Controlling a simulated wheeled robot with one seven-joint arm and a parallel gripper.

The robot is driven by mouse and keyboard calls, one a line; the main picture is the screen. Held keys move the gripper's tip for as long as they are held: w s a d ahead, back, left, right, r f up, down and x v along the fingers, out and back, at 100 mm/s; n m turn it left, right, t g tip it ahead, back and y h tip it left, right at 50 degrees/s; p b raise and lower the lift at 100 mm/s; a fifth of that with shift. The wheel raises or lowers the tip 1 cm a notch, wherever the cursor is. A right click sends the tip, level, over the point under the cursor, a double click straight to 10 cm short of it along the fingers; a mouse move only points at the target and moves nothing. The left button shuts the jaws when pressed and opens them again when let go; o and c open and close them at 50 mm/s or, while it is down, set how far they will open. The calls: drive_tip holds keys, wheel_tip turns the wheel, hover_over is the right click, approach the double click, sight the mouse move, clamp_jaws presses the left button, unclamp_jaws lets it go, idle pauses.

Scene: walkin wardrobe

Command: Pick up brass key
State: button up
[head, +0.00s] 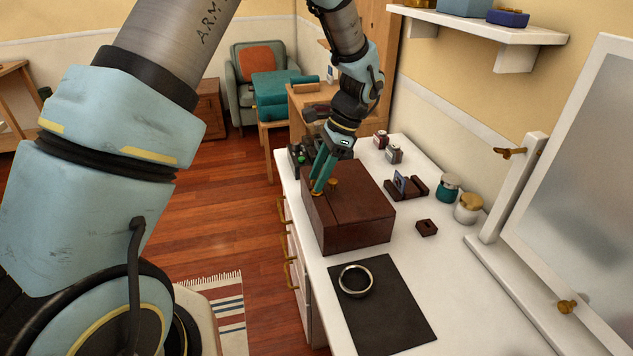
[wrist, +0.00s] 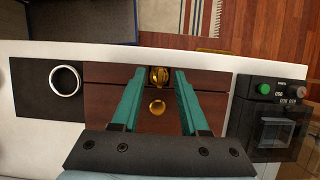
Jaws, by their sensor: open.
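A dark brown wooden box (head: 358,228) stands on the white dresser top; its lid also shows in the wrist view (wrist: 106,75). Two small brass pieces are on its lid. One brass piece (wrist: 158,76) lies between my fingertips in the wrist view; a round brass knob (wrist: 156,107) is nearer the palm. I cannot tell for sure which is the key, as no key shape is clear. My gripper (head: 322,180) has teal fingers pointing down at the box lid. In the wrist view my gripper (wrist: 160,73) is open, its fingers apart on either side of the brass piece.
A black mat (head: 390,318) with a metal ring (head: 356,281) lies in front of the box. A small dark block (head: 427,228), a wooden holder (head: 418,187), jars (head: 468,208) and a mirror (head: 585,200) stand to the right. A black device (wrist: 272,118) is close beside the box.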

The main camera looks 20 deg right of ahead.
drive_tip(key=shift+x, duration=0.85)
drive_tip(key=shift+c, duration=0.2)
drive_tip(key=shift+r, duration=0.1)
clamp_jaws()
drive_tip(key=shift+d, duration=0.1)
